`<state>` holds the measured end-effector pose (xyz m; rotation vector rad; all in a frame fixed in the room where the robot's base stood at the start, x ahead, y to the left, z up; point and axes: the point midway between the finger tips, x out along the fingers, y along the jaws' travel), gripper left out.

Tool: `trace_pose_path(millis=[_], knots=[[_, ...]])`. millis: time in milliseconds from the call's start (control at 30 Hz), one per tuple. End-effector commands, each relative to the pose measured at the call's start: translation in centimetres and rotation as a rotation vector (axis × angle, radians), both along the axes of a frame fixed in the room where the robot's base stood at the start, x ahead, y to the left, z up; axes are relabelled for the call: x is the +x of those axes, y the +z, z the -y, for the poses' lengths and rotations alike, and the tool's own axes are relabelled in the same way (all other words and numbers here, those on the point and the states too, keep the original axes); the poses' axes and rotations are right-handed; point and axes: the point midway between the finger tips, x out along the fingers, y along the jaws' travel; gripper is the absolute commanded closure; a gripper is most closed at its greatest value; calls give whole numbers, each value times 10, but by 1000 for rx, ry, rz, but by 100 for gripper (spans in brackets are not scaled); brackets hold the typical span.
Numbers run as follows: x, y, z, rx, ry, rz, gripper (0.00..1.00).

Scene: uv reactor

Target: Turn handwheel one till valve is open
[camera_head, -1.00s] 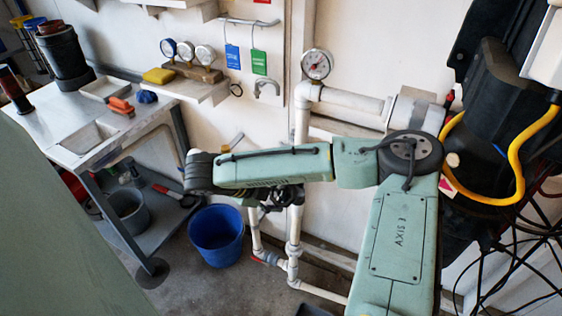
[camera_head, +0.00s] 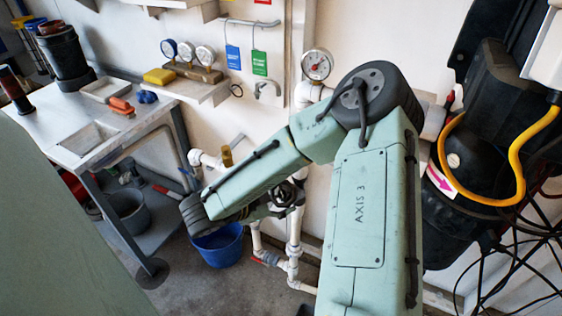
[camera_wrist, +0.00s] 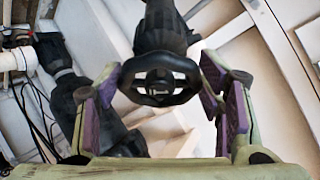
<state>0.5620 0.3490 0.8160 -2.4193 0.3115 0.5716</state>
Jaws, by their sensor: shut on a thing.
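A black handwheel (camera_wrist: 160,80) with an open rim and a hub sits in the middle of the wrist view, on a dark valve body (camera_wrist: 163,28). My gripper (camera_wrist: 160,86) has its two purple-padded fingers on the left and right sides of the rim and is shut on it. In the head view, a dark wheel shape (camera_head: 286,194) shows beside the white pipes, just right of my wrist. My fingers are mostly hidden there by my arm. I cannot read from these views whether the valve is open.
A blue bucket (camera_head: 217,247) stands on the floor under my wrist. A steel sink table (camera_head: 95,130) is at the left. A pressure gauge (camera_head: 316,65) is on the wall pipe. A black vessel with a yellow hose (camera_head: 520,165) and loose cables are at the right.

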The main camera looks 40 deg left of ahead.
Motion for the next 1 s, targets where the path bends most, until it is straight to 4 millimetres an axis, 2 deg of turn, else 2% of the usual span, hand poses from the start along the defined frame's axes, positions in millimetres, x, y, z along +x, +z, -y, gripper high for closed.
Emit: trace_pose_path(millis=[700,733,1000], knots=[[0,0,2,-55,51,13,67],[0,0,2,-54,52,13,38],[0,0,1,-53,52,13,20]])
